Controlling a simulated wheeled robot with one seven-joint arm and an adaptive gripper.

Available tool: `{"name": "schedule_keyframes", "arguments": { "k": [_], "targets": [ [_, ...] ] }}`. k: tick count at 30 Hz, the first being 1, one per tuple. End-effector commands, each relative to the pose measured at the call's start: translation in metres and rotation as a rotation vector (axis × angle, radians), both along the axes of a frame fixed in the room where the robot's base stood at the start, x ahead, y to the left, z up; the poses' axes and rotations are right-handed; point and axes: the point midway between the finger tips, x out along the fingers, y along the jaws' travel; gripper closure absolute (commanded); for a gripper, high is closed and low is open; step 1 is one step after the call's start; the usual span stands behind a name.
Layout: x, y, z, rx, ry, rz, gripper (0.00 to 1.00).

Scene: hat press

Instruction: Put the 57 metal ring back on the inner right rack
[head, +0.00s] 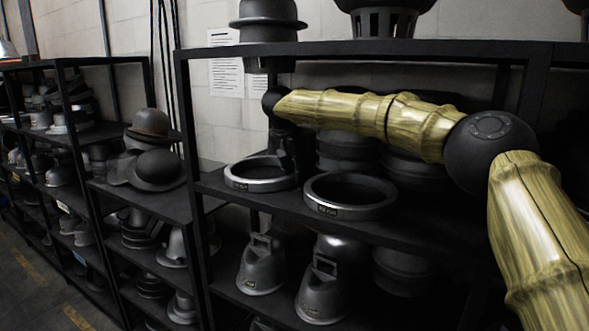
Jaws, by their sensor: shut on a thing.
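A metal ring (236,183) with a bright rim and a small dark label sits at the left front of the rack's middle shelf. I take it for the 57 ring, but its label is too small to read surely. My gripper (286,166) points down at the ring's right side and is shut on its wall. The ring looks level, on or just above the shelf; I cannot tell which. A second, darker metal ring (350,208) with a label lies to its right, close beside it. The gripper's fingertips are dark and partly blend into the ring.
The rack's upper shelf (420,50) runs above my arm, with a dark hat form (268,22) on it. Stacked dark forms (345,150) stand behind the rings. Metal blocks with handles (262,268) fill the shelf below. A black post (188,140) stands left.

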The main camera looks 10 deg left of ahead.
Motion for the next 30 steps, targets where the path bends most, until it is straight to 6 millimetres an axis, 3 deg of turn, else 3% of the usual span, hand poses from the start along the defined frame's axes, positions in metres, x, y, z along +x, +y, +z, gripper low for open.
{"name": "schedule_keyframes", "arguments": {
  "k": [2, 3, 6, 26, 30],
  "targets": [
    [0.000, 0.000, 0.000, 0.000, 0.000, 0.000, 1.00],
    [0.000, 0.000, -0.001, -0.001, 0.001, 0.001, 0.75],
    [0.000, 0.000, -0.001, -0.001, 0.001, 0.001, 0.60],
    [0.000, 0.000, -0.010, 0.001, 0.000, 0.000, 0.60],
    [-0.010, 0.003, 0.019, 0.002, -0.004, 0.000, 0.60]
  ]
}}
